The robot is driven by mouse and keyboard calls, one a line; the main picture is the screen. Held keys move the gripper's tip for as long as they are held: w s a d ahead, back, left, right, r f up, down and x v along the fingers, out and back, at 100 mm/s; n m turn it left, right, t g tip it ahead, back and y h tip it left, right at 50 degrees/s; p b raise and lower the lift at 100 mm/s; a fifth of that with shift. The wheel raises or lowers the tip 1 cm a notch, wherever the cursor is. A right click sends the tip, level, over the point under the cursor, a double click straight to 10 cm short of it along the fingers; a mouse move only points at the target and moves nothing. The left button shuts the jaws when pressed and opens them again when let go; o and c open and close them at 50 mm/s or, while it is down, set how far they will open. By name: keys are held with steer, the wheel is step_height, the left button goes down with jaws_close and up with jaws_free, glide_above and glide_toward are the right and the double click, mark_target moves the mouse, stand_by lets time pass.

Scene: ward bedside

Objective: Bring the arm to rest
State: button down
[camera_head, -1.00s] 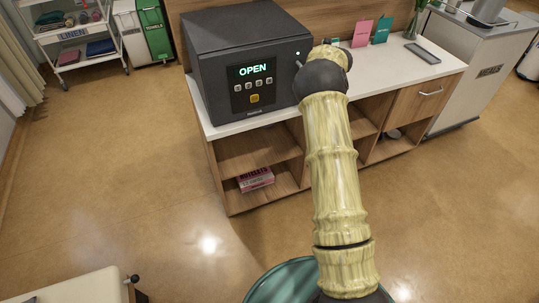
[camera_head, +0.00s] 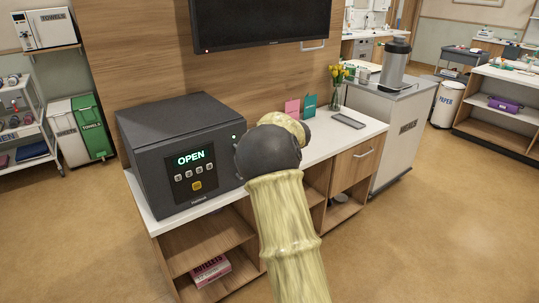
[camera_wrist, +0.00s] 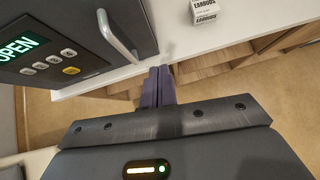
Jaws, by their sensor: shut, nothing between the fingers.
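My arm (camera_head: 285,225) reaches up and forward over the front of the bedside cabinet in the head view, its dark joint beside the grey safe. In the head view my gripper is hidden behind the arm. In the wrist view my gripper (camera_wrist: 159,85) is shut and empty, its two purple fingers together, in front of the white worktop's edge. The safe's handle (camera_wrist: 117,37) is close to the upper left of the fingers, apart from them.
The grey safe (camera_head: 170,130) reads OPEN and stands on the white worktop (camera_head: 350,141). An earbuds box (camera_wrist: 205,12) lies on the worktop. Two cards, yellow flowers (camera_head: 337,75) and a dark tray (camera_head: 348,121) are further right. The floor (camera_head: 420,220) at right is clear.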

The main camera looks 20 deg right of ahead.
steer(key=shift+s+d+r, duration=0.2)
steer(key=shift+s+r, duration=0.15)
steer(key=shift+w, duration=0.1)
